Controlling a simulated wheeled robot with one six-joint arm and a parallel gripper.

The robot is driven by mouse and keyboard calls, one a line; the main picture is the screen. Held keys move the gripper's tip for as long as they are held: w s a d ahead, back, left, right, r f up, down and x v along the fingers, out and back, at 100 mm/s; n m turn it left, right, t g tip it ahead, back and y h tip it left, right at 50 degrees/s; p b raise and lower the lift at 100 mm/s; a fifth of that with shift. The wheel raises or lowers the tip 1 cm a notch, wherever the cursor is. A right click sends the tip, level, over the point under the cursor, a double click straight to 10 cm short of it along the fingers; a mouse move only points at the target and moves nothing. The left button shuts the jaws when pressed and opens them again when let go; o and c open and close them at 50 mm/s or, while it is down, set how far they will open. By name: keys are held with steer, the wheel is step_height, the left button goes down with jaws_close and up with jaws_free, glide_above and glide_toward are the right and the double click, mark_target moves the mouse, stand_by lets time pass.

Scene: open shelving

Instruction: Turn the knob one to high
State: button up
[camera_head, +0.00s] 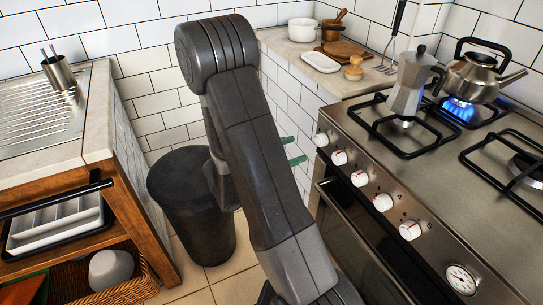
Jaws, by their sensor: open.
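The stove (440,165) stands on the right with a row of several white knobs along its sloped front panel. The knob at the far left end of the row (321,139) appears to be knob one; its number and pointer setting are too small to read. The other knobs run toward the lower right, among them a second knob (339,157) and a third knob (359,178). My gripper (292,150) shows as two green fingertips just left of the far left knob, apart from each other and empty. Most of the gripper is hidden behind my dark arm.
A moka pot (409,88) and a steel kettle (474,75) stand on the burners, with blue flame under the kettle. The oven handle (365,250) juts out below the knobs. A black bin (190,200) and a wooden sink cabinet (140,215) stand left.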

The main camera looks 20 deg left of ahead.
mark_target(317, 142)
steer(key=v, duration=0.6)
steer(key=shift+s, duration=0.2)
steer(key=shift+w, duration=0.1)
steer(key=x, duration=1.3)
steer(key=shift+w+d+b, duration=0.15)
steer(key=shift+w+b, duration=0.15)
stand_by(0.3)
